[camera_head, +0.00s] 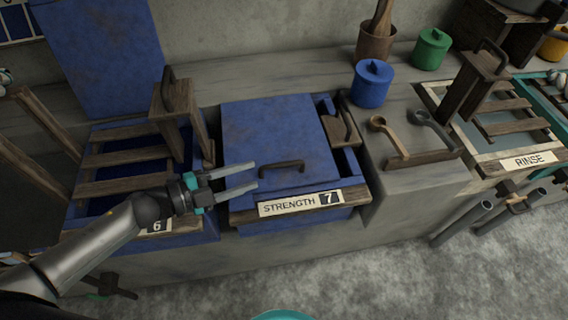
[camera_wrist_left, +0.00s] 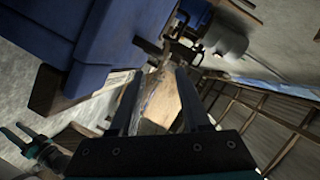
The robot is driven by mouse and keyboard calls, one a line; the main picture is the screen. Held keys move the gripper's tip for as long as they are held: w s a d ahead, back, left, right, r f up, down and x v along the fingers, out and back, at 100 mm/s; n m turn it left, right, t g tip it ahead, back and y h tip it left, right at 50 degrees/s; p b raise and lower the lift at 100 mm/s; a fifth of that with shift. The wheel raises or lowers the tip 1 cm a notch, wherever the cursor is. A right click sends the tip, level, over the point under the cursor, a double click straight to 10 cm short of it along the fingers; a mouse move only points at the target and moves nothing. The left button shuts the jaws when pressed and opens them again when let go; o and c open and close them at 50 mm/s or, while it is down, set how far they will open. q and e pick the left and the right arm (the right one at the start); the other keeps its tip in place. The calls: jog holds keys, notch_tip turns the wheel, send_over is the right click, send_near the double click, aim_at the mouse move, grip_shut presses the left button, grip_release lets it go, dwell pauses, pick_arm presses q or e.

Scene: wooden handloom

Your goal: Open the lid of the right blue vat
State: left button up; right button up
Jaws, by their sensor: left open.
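The right blue vat (camera_head: 285,222) bears the label "STRENGTH 7". Its blue lid (camera_head: 275,135) lies flat over most of the top, with a dark handle (camera_head: 281,167) near the front edge. My left gripper (camera_head: 256,176) reaches in from the left, its two fingers open and empty. In the picture its fingertips are just left of the handle; I cannot tell how high above the lid they are. In the left wrist view my left gripper (camera_wrist_left: 158,75) shows its two fingers apart with nothing between them.
The left vat (camera_head: 130,160), labelled 6, stands uncovered with wooden slats; an upright blue panel (camera_head: 100,55) is behind it. A ladle rack (camera_head: 420,150), a blue pot (camera_head: 372,83) and a green pot (camera_head: 431,48) stand to the right. The rinse vat (camera_head: 487,157) is farther right.

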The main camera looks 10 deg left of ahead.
aim_at(277, 167)
pick_arm(q)
jog(key=b+x, duration=0.1)
jog(key=x, duration=0.8)
jog(key=shift+w+d, duration=0.1)
jog(key=shift+w+d+f, duration=0.15)
jog(key=shift+w+d, duration=0.15)
jog(key=shift+d, duration=0.1)
pick_arm(e)
jog(key=shift+w+d+f, duration=0.35)
jog(key=shift+w+d, duration=0.1)
jog(key=shift+w, duration=0.1)
jog(key=shift+w+d+f, duration=0.35)
jog(key=shift+w+d, duration=0.05)
jog(key=shift+w, duration=0.15)
pick_arm(q)
grip_shut()
pick_arm(e)
jog(key=shift+s+a, duration=0.15)
